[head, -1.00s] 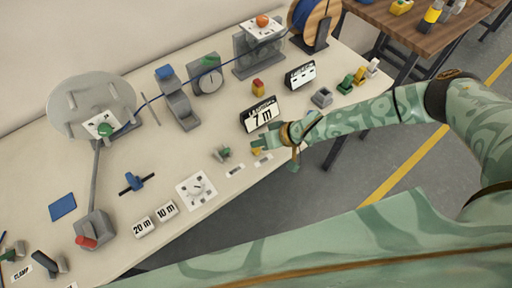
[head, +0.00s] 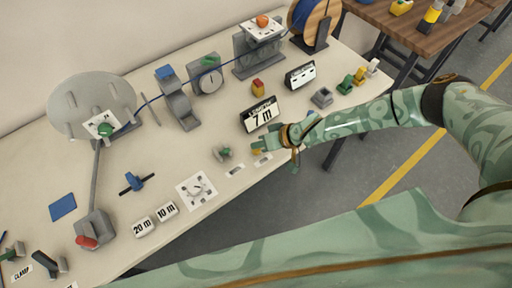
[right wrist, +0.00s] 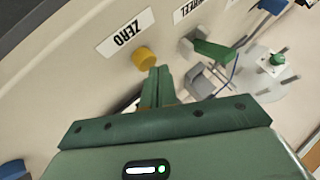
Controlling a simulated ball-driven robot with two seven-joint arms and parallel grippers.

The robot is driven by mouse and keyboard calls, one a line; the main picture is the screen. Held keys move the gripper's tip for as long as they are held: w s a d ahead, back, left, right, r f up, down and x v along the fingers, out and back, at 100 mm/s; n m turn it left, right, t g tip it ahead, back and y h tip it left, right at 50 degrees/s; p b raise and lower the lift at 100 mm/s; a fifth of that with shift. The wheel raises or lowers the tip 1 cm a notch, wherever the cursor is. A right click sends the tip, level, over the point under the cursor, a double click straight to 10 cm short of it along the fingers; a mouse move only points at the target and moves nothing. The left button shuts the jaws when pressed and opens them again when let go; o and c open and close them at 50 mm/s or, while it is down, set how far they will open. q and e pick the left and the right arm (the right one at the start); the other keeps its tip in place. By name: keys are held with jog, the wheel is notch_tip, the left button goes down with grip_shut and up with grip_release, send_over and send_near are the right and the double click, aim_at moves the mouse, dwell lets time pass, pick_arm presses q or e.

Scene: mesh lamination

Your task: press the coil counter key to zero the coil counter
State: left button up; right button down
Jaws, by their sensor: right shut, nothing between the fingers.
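The yellow key (right wrist: 143,59) sits beside a label reading ZERO (right wrist: 125,32) in the right wrist view. In the head view, the yellow key (head: 256,151) shows small and partly covered at my right gripper (head: 264,144). My right gripper (right wrist: 158,72) is shut and empty, its fingertips right at the key's edge; I cannot tell whether they touch it. A display reading 7 m (head: 262,116) stands behind the gripper. A second display (head: 300,75) stands farther back, its face too small to read. My left gripper is not in view.
A small green-handled part (head: 223,153) stands left of the gripper. It shows as a green lever (right wrist: 215,50) in the right wrist view. Blocks marked 20 m (head: 143,226) and 10 m (head: 167,210) lie near the table's front edge (head: 215,193).

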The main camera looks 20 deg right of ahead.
aim_at(260, 150)
jog(key=shift+f, duration=0.55)
dwell(0.4)
jog(key=shift+r, duration=0.1)
jog(key=shift+r+p, duration=0.9)
jog(key=shift+p, duration=0.1)
notch_tip(260, 150, up, 5)
jog(key=p, duration=0.5)
jog(key=shift+p, duration=0.3)
dwell(0.5)
